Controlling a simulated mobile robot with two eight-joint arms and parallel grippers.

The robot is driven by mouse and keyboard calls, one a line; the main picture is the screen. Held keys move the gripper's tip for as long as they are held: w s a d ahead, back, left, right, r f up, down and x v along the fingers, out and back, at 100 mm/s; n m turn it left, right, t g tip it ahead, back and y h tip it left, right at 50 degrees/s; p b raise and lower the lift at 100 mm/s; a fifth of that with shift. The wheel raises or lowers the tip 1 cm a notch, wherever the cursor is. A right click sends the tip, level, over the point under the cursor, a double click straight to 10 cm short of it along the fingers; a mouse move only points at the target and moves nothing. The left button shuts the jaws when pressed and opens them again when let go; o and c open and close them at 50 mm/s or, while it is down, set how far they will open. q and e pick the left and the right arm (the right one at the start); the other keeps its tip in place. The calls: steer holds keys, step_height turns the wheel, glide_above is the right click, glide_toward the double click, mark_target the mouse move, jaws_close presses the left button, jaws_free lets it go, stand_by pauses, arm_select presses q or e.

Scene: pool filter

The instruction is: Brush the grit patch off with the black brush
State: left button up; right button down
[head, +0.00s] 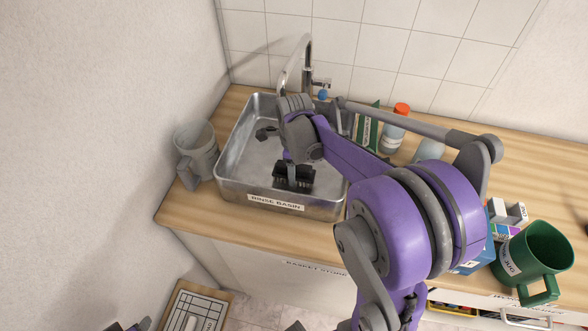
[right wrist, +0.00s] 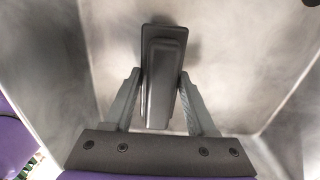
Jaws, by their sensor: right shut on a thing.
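The black brush (head: 293,176) is inside the steel rinse basin (head: 232,180), near its front wall, with dark bristles facing down. My right gripper (head: 291,158) is shut on it from above. In the right wrist view the two fingers (right wrist: 160,100) press on both sides of the brush's black body (right wrist: 163,62). Whether the bristles touch the basin floor I cannot tell. No grit patch can be made out; my right arm hides part of the basin. The jaws of my left gripper do not show.
A dark grey piece (head: 266,133) shows in the basin left of my arm. The tap (head: 305,65) stands behind. A grey jug (head: 196,150) is left of the basin. An orange-capped bottle (head: 394,130) and a green jug (head: 535,258) stand to the right.

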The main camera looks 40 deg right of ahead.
steer(key=shift+f, duration=0.45)
steer(key=shift+w+d+r, duration=0.15)
steer(key=shift+w+d, duration=0.65)
steer(key=shift+d, duration=0.15)
steer(key=shift+s+a+b, duration=0.35)
steer(key=shift+s+a, duration=0.45)
steer(key=shift+a, duration=0.15)
steer(key=shift+w+d, duration=0.8)
steer(key=shift+d, duration=0.15)
steer(key=shift+s+a+f, duration=0.2)
steer(key=shift+s+a, duration=0.6)
steer(key=shift+a, duration=0.2)
steer(key=shift+w+d, duration=0.75)
steer(key=shift+d, duration=0.25)
steer(key=shift+s+a+r, duration=0.2)
steer(key=shift+s+a, duration=0.55)
steer(key=shift+a, duration=0.25)
